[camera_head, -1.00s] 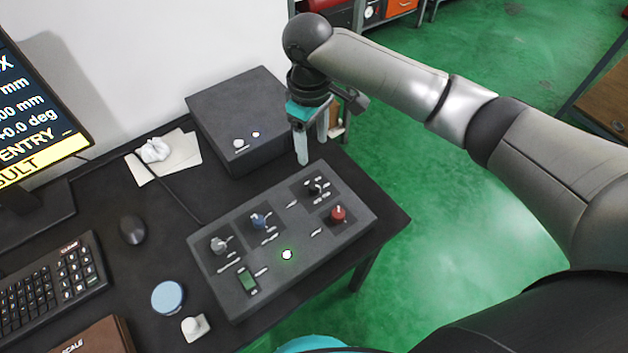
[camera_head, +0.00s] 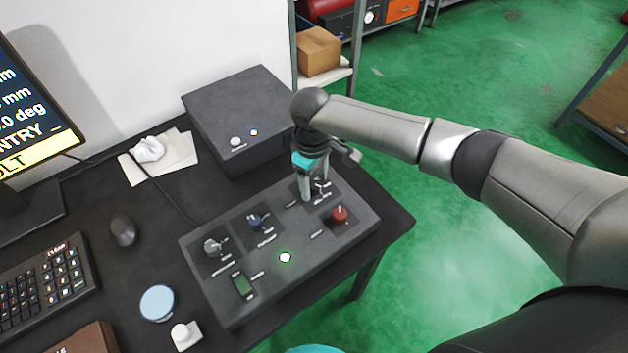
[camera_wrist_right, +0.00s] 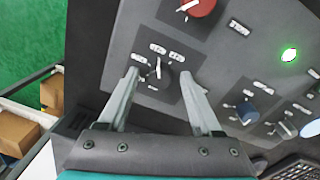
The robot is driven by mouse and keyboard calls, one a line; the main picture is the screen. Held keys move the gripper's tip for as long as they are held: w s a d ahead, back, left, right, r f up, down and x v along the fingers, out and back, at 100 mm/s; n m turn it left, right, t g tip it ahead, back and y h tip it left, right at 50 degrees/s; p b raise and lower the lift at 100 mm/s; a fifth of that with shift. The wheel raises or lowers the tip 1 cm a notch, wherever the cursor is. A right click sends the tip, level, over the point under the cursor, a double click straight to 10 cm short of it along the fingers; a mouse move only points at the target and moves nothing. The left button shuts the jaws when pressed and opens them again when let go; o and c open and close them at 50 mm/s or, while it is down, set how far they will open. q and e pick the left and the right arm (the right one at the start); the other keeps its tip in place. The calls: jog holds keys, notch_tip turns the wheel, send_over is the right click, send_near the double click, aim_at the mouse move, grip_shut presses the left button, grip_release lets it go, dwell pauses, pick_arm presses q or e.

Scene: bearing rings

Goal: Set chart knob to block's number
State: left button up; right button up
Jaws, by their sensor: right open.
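The control panel (camera_head: 220,284) lies on the black desk with several knobs, a green switch (camera_head: 242,286) and a lit green lamp (camera_head: 285,257). The black knob at the panel's far right, with small labels around it, shows in the right wrist view (camera_wrist_right: 160,78). My right gripper (camera_head: 312,197) is open, its two fingers low over the panel on either side of this black knob; I cannot tell whether they touch it. In the right wrist view the fingers (camera_wrist_right: 165,88) stand clearly apart. The red knob (camera_head: 339,215) and blue knob (camera_head: 255,221) are nearby. No numbered block is recognisable. My left gripper is out of view.
A dark box (camera_head: 240,115) stands behind the panel. A grey knob (camera_head: 212,247) is at the panel's left. A mouse (camera_head: 123,231), keyboard (camera_head: 45,285), blue round lid (camera_head: 159,302) and monitor (camera_head: 30,120) are to the left. The desk's right edge is close to the panel.

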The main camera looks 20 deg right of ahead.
jog(key=shift+c, duration=0.3)
grip_shut()
dwell(0.4)
